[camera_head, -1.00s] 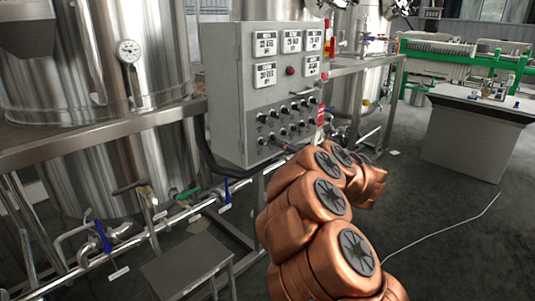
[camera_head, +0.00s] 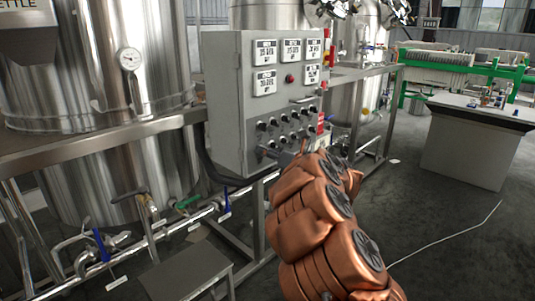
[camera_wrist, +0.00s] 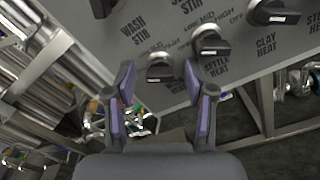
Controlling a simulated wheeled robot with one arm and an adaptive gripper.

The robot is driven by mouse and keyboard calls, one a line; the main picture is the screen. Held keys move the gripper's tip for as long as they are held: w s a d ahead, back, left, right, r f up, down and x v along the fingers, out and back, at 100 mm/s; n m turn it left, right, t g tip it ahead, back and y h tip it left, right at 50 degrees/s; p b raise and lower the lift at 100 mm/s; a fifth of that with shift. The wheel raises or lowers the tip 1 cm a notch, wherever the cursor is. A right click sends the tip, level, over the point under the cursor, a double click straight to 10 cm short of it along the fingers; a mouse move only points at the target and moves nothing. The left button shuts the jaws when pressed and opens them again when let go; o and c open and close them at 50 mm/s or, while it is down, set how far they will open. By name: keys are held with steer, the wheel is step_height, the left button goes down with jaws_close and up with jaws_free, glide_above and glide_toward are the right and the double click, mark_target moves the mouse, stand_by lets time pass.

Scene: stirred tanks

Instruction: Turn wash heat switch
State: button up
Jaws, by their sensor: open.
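The control panel (camera_head: 228,110) is a grey box with two rows of black knobs on its lower front. In the wrist view a black knob (camera_wrist: 160,67) with a pale marker sits just beyond and between the fingertips of my open gripper (camera_wrist: 158,78). In the head view my gripper (camera_head: 272,153) is at the panel's lower left, and contact with the knob cannot be told.
In the wrist view, another knob (camera_wrist: 272,12) is at upper right. A steel tank (camera_head: 85,100) stands left; pipes with valves run below.

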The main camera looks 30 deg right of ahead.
jaws_close()
stand_by(0.4)
steer(key=shift+m, duration=0.3)
steer(key=m+p, duration=1)
steer(key=m, duration=0.5)
steer(key=shift+f, duration=0.1)
stand_by(0.4)
